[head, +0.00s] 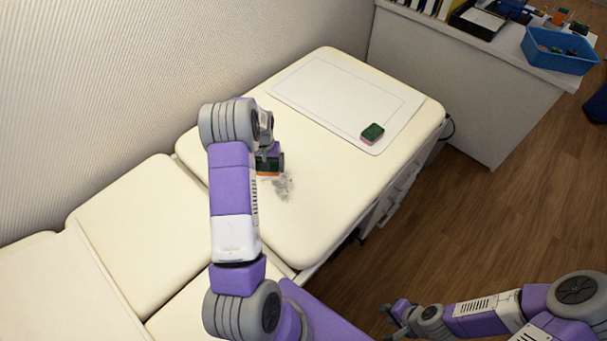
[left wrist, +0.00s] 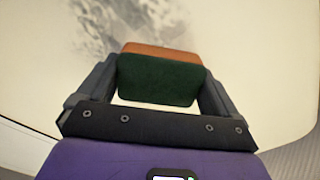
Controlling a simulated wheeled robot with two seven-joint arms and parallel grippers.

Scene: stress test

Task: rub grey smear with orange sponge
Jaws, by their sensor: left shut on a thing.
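The orange sponge (left wrist: 160,50), with a dark green layer, is between the two fingers of my left gripper (left wrist: 157,82), which is shut on it. In the head view the sponge (head: 268,173) shows as a thin orange and green edge beside the grey smear (head: 284,187). The smear is a mottled patch on the cream padded couch (head: 310,215). It also shows in the left wrist view (left wrist: 120,25), just beyond the sponge. I cannot tell whether the sponge touches the couch. My right gripper (head: 388,320) is open and empty, low over the floor.
A second sponge, green and pink (head: 372,133), lies on a white sheet (head: 330,95) at the couch's far end. A desk (head: 450,60) with a blue basket (head: 560,62) stands at the back right. The wall is close on the left. The couch around the smear is clear.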

